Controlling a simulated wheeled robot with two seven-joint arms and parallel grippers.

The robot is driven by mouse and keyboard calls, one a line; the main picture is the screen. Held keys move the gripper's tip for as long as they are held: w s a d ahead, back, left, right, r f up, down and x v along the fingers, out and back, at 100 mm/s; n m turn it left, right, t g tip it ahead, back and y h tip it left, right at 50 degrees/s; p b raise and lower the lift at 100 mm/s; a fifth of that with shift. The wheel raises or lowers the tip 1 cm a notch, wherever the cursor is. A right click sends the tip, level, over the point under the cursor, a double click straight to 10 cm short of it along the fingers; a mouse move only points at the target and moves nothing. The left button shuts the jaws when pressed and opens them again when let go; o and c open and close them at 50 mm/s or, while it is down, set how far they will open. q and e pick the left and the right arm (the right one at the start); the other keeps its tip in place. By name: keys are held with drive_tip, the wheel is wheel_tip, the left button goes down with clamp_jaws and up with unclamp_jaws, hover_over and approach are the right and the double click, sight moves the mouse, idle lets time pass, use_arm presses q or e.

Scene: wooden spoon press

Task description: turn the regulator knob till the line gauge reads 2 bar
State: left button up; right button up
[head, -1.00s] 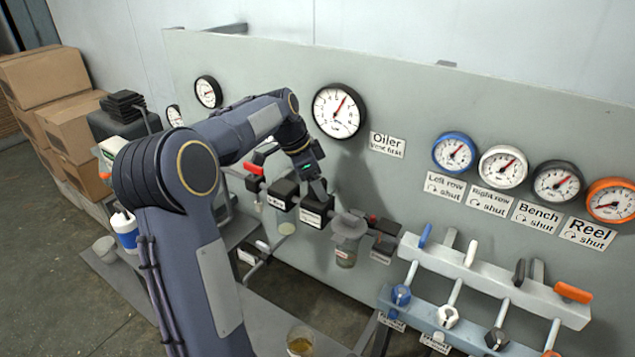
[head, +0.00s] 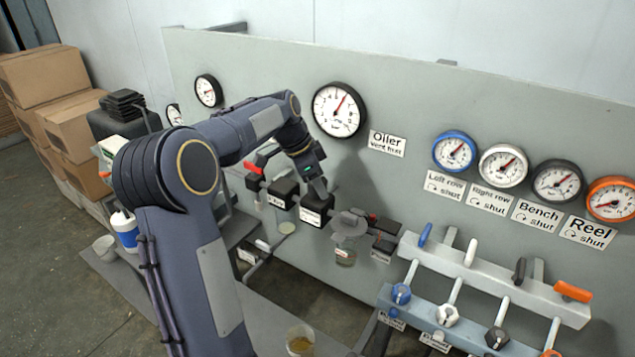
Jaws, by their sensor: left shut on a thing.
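My left gripper (head: 319,192) reaches down from the wrist onto the top of a dark regulator block (head: 316,208) with a white label. It is shut on the regulator knob, which is mostly hidden by the fingers. The large line gauge (head: 339,110) is on the grey panel above and to the right. Its red needle points up and slightly right; its numbers are too small to read surely. My right gripper is not in view.
A second dark block (head: 283,193) and a red-handled valve (head: 262,160) sit left of the regulator. The oiler (head: 348,232) is close on its right. Small gauges, labels and a valve manifold (head: 490,275) fill the right side.

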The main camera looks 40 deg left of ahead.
use_arm(q)
drive_tip(key=n+y, duration=0.1)
drive_tip(key=n, duration=0.1)
drive_tip(key=n+t+b, duration=0.1)
drive_tip(key=n, duration=0.2)
drive_tip(key=shift+r+y, duration=0.1)
drive_tip(key=shift+y, duration=0.3)
drive_tip(key=n+y, duration=0.2)
drive_tip(key=n, duration=0.4)
drive_tip(key=shift+n, duration=0.3)
drive_tip(key=n+g+y, duration=0.1)
drive_tip(key=n, duration=0.2)
drive_tip(key=n+y, duration=0.1)
drive_tip(key=n, duration=0.2)
drive_tip(key=shift+g+y, duration=0.3)
drive_tip(key=shift+g, duration=0.1)
drive_tip(key=n+g, duration=0.1)
drive_tip(key=n, duration=0.2)
drive_tip(key=n+g, duration=0.1)
drive_tip(key=n, duration=0.1)
drive_tip(key=shift+n+y+p, duration=0.3)
drive_tip(key=shift+n+y, duration=0.1)
drive_tip(key=o, duration=1)
